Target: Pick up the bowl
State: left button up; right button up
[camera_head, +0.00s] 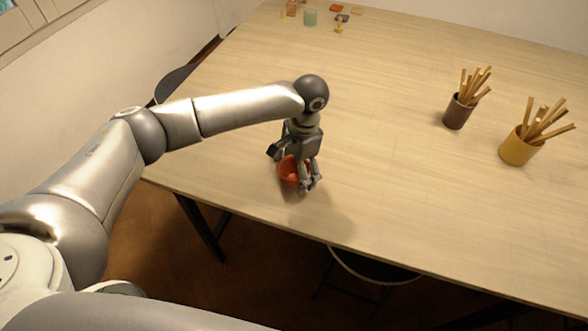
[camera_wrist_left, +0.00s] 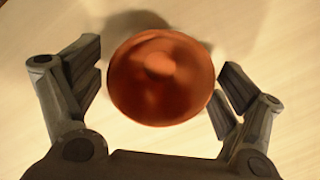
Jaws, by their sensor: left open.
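An orange-red bowl (camera_head: 286,171) stands on the wooden table near its front edge in the head view, partly hidden by my left gripper (camera_head: 305,184). In the left wrist view the bowl (camera_wrist_left: 161,78) looks round and lies between the two open fingers of my left gripper (camera_wrist_left: 160,88). A gap shows between the bowl and the left finger. The right finger is very close to the bowl's rim, and I cannot tell whether it touches. My right gripper is in neither view.
The wooden table (camera_head: 400,185) is clear around the bowl. A brown cup (camera_head: 457,115) and a yellow cup (camera_head: 517,150), both holding wooden sticks, stand to the right. Small items, including a green cup (camera_head: 310,18), are at the far edge. A dark stool (camera_head: 372,266) is below the front edge.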

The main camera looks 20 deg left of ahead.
pick_arm(q)
jog(key=shift+a+f, duration=0.1)
jog(key=shift+f, duration=0.45)
jog(key=c, duration=1.1)
jog(key=shift+r, duration=0.1)
